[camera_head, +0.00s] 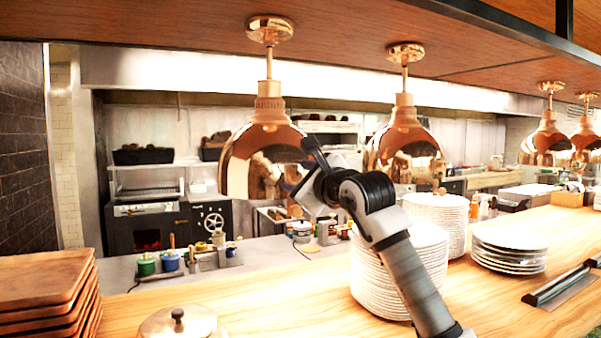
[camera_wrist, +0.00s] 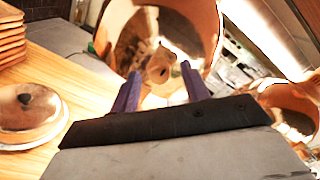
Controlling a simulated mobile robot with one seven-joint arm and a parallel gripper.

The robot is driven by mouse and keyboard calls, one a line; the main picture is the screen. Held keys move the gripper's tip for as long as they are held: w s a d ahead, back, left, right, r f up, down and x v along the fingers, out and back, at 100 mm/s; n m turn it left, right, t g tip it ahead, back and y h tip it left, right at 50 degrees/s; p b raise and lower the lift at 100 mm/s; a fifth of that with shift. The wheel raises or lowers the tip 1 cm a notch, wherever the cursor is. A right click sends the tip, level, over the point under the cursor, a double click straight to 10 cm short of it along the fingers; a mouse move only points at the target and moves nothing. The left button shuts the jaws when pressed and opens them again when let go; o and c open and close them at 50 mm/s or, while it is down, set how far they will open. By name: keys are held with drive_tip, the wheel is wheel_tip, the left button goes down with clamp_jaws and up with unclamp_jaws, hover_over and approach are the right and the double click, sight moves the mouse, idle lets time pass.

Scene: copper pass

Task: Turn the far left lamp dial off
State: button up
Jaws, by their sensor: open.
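The far left copper lamp (camera_head: 240,165) hangs from the ceiling over the counter; its shade also fills the upper middle of the wrist view (camera_wrist: 205,22). Its small copper dial (camera_wrist: 160,66) shows in the wrist view, between and just beyond my fingertips. In the head view I cannot make out the dial near my gripper. My gripper (camera_head: 304,166) is at the right side of this lamp. In the wrist view its two purple-grey fingers (camera_wrist: 160,76) are apart, with nothing held between them. I cannot tell whether they touch the dial.
A second copper lamp (camera_head: 404,150) hangs close to the right of my arm. Stacks of white plates (camera_head: 385,285) stand below. Wooden boards (camera_head: 45,285) and a copper lid (camera_head: 180,322) are on the counter at left. Bare counter (camera_head: 290,300) lies between lid and plates.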

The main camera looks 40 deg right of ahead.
drive_tip(key=c, duration=1)
drive_tip(key=shift+f+m+b, duration=0.1)
drive_tip(key=shift+m+b, duration=0.2)
drive_tip(key=shift+b, duration=0.1)
drive_tip(key=m+b, duration=0.3)
drive_tip(key=shift+f+m+b, duration=0.15)
drive_tip(key=shift+m+b, duration=0.15)
drive_tip(key=shift+b, duration=0.1)
drive_tip(key=m+b, duration=0.4)
drive_tip(key=m, duration=0.1)
drive_tip(key=shift+m, duration=0.3)
drive_tip(key=m+b, duration=0.3)
drive_tip(key=m, duration=0.1)
drive_tip(key=shift+m+h+b, duration=0.3)
drive_tip(key=shift+h+b, duration=0.1)
drive_tip(key=shift+a+m+b, duration=0.1)
drive_tip(key=shift+m+b, duration=1.15)
drive_tip(key=shift+m, duration=0.75)
drive_tip(key=shift+r, duration=0.2)
